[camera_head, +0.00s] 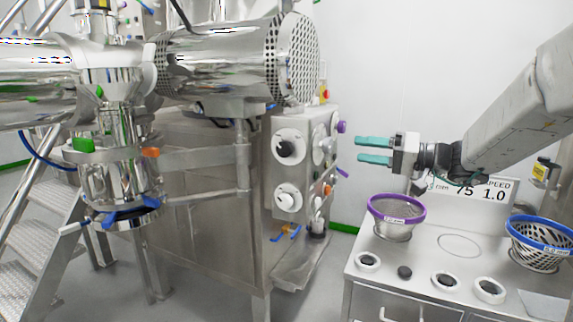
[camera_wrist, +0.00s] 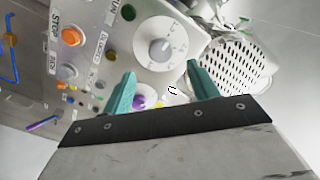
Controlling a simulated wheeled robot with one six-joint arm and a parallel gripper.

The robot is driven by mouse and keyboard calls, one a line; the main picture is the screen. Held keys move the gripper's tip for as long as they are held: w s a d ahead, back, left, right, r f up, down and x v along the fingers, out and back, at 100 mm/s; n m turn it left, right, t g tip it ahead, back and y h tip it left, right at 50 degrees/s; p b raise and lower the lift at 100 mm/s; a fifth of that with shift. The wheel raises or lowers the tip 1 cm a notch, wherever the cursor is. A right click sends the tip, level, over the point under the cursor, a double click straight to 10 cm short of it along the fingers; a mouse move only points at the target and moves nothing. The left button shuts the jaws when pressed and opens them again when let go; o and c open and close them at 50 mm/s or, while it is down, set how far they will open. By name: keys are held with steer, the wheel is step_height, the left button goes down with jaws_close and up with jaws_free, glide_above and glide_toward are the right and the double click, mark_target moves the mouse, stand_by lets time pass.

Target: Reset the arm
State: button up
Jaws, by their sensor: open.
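My gripper (camera_head: 374,149) has two teal fingers and is open and empty. In the head view it is in the air above the steel bench, pointing left toward the machine's control panel (camera_head: 305,160), and apart from it. My arm reaches in from the right edge. In the wrist view my gripper (camera_wrist: 160,88) shows its two fingers spread apart, with nothing between them but the panel behind. That view shows a large round dial (camera_wrist: 160,45), an orange button (camera_wrist: 70,37) and a purple knob (camera_wrist: 143,97) on the panel.
The steel bench (camera_head: 380,262) at lower right holds a purple-rimmed sieve (camera_head: 397,208), a blue-rimmed basket (camera_head: 541,240), several black knobs and a speed display (camera_head: 490,193). A large steel machine (camera_head: 200,200) and metal stairs (camera_head: 45,215) fill the left. Free air lies between gripper and panel.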

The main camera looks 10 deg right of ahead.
steer(key=s+a+f+m+g+h, duration=0.2)
steer(key=s+a+f+g, duration=0.15)
steer(key=s+f, duration=0.3)
steer(key=s+a+f+m+g+h, duration=0.25)
steer(key=s+f+g, duration=0.25)
steer(key=s, duration=0.3)
steer(key=s+d+f+n+h, duration=0.1)
steer(key=s+h, duration=0.4)
steer(key=s, duration=0.4)
steer(key=s+d+f+n+h, duration=0.1)
steer(key=s+h, duration=0.4)
steer(key=s, duration=0.4)
steer(key=shift+s+n+g, duration=0.3)
steer(key=shift+n+g, duration=0.05)
